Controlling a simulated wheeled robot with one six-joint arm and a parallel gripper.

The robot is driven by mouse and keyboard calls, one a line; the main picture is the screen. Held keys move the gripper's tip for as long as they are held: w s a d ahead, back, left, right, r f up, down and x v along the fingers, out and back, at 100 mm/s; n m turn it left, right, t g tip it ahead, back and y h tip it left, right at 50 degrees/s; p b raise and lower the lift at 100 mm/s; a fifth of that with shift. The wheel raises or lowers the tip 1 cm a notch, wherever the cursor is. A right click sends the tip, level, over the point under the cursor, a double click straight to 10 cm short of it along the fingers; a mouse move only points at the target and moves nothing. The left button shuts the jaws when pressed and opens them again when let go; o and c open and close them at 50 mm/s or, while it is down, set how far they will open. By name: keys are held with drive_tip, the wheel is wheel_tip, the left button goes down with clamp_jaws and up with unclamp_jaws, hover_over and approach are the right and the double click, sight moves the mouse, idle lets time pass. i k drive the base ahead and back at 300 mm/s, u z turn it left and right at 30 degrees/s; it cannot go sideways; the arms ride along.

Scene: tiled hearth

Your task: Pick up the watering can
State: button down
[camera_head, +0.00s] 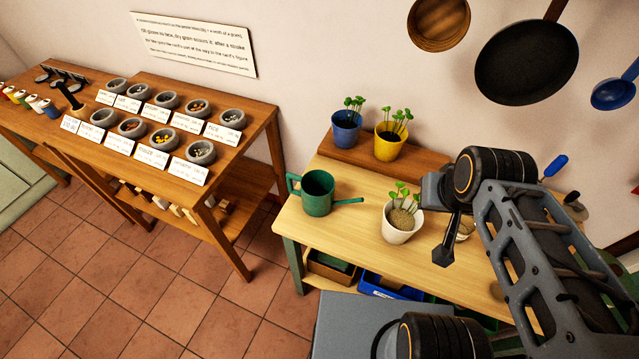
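The green watering can (318,193) stands upright on the left part of the light wooden table (345,236). Its handle is on the left and its thin spout points right, towards a white pot (402,224) with a seedling. My gripper (446,250) is to the right of the can, past the white pot, pointing down over the table. It is apart from the can. It is seen from the side and partly hidden by my arm, so its opening does not show.
A blue pot (346,130) and a yellow pot (388,142) with seedlings stand on a raised board behind the can. A frying pan (525,62) hangs on the wall. A wooden bench (257,140) with several bowls stands at left, a floor gap between.

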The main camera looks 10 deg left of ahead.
sight(317, 193)
drive_tip(key=u, duration=0.85)
drive_tip(key=k, duration=1.1)
drive_tip(key=u, duration=0.35)
drive_tip(key=i, duration=0.7)
drive_tip(key=u, duration=0.6)
drive_tip(key=i, duration=0.65)
drive_tip(key=u, duration=0.7)
